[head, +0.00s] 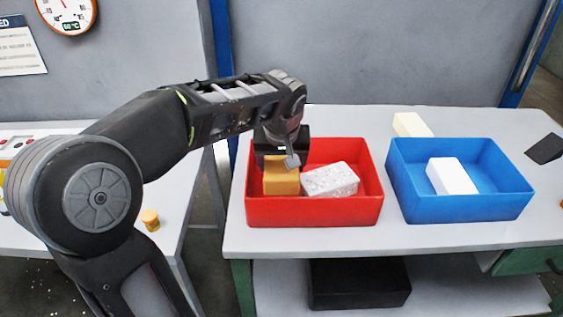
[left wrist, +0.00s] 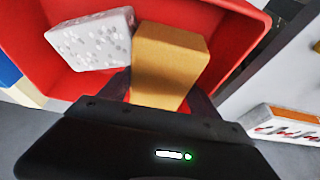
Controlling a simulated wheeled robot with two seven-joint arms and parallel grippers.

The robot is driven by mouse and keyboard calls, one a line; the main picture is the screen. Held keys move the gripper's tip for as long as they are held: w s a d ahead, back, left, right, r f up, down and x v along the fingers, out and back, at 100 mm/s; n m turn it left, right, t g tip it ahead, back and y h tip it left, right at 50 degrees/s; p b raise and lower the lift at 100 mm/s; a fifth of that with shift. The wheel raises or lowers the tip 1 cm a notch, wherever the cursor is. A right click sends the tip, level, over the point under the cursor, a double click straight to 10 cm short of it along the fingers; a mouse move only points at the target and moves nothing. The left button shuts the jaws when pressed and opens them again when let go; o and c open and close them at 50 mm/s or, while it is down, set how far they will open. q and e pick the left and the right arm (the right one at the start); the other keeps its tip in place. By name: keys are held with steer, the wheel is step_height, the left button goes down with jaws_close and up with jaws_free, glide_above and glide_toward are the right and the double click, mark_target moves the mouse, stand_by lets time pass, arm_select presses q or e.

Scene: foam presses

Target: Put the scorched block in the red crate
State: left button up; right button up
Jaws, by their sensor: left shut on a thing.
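The tan-brown block (head: 282,182), which looks like the scorched one, is inside the red crate (head: 315,212) at its left side. My left gripper (head: 281,163) is over the crate's left part, shut on this block. In the left wrist view the brown block (left wrist: 168,62) sits between the two dark fingers, with the red crate (left wrist: 225,20) around it. I cannot tell whether the block touches the crate floor. A white speckled block (head: 330,180) lies in the crate to the right of it, and also shows in the left wrist view (left wrist: 92,40). My right gripper is not in view.
A blue crate (head: 460,208) with a white block (head: 452,176) stands right of the red crate. A cream block (head: 412,125) lies behind it and a dark block (head: 545,148) at the far right. A gap separates the left table from this one.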

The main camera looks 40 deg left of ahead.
arm_select(q)
steer(key=shift+f, duration=0.2)
steer(key=o, duration=1.3)
steer(key=shift+o, duration=0.2)
steer(key=shift+r, duration=0.4)
steer(key=v, duration=1.1)
steer(key=shift+s+d+r, duration=0.15)
steer(key=shift+d+r, duration=0.05)
steer(key=shift+r, duration=0.1)
